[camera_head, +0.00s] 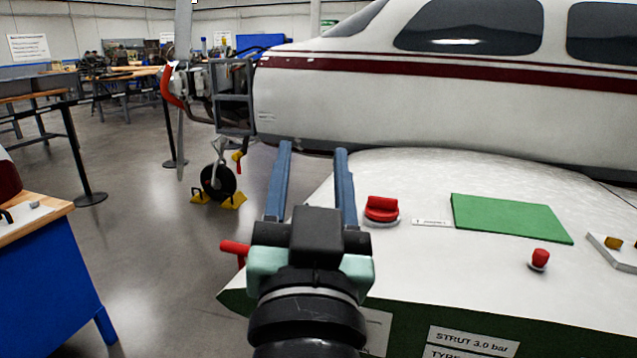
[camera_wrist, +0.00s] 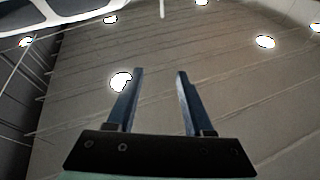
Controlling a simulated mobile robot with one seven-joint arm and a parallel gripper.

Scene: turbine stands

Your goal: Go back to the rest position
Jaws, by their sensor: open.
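My gripper (camera_head: 313,148) is in the middle of the head view, with two blue fingers spread apart and nothing between them. It points away from my body toward the aircraft, and in the picture it overlaps the left end of the white wing surface (camera_head: 440,180). In the wrist view my gripper (camera_wrist: 158,76) shows both fingers apart against the ceiling with its round lamps, so it is tilted upward. No object is between the fingers.
A red knob (camera_head: 381,208), a green mat (camera_head: 510,218) and a small red cap (camera_head: 540,258) are on the white surface to the right. A red handle (camera_head: 235,247) sticks out left of my gripper. A blue workbench (camera_head: 45,270) stands at left; grey floor lies between.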

